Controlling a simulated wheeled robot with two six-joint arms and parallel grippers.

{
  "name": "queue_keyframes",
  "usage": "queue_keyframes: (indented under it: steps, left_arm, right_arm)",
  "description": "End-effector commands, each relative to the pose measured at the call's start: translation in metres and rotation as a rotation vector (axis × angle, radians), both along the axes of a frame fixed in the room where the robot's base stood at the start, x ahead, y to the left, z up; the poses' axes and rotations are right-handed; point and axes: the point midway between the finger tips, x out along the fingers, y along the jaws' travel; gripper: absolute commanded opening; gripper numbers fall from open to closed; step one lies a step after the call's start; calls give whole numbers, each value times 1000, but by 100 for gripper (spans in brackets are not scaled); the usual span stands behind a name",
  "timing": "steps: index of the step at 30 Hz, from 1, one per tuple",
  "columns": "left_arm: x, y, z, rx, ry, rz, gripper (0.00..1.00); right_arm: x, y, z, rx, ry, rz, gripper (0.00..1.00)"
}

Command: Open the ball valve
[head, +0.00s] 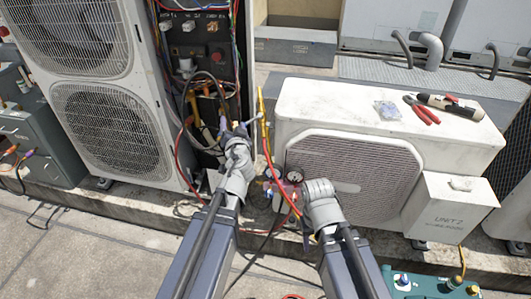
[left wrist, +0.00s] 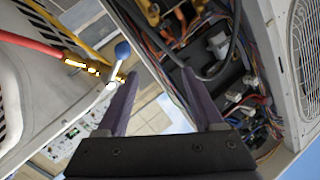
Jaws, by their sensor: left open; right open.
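The ball valve appears as brass fittings (left wrist: 80,66) on the red and yellow hoses, with a pale lever (left wrist: 110,84) ending in a blue tip (left wrist: 122,50) in the left wrist view. In the head view a pale lever (head: 252,120) shows just right of my left gripper (head: 236,130). My left gripper also shows in the left wrist view (left wrist: 165,98); its fingers are apart with nothing between them. The lever lies just outside the left-hand finger; I cannot tell whether they touch. My right gripper (head: 308,230) is low before the white unit, empty, its fingertips mostly hidden.
A tall condenser (head: 100,80) with an open wiring bay (head: 200,60) stands at left. The white unit (head: 345,100) carries red-handled pliers (head: 424,112) and a dark tool (head: 450,106). Hoses and a gauge (head: 294,176) hang between the arms. The paving at lower left is clear.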

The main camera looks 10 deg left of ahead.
Motion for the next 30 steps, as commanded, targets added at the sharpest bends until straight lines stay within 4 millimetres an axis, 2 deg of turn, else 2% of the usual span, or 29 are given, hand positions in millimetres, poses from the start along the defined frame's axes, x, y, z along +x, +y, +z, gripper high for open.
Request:
queue_keyframes:
  steps: [1,14,20,30]
  left_arm:
    - [-3,-1,11,-13,18,18,69]
    - [-37,-10,22,-117,253,161,69]
    - [-59,-23,23,-162,398,196,69]
    - [-105,-58,25,-227,679,202,69]
  right_arm:
    - [0,0,16,0,0,0,50]
    - [0,0,81,0,0,0,50]
    - [0,0,111,0,0,0,50]
    - [0,0,161,0,0,0,50]
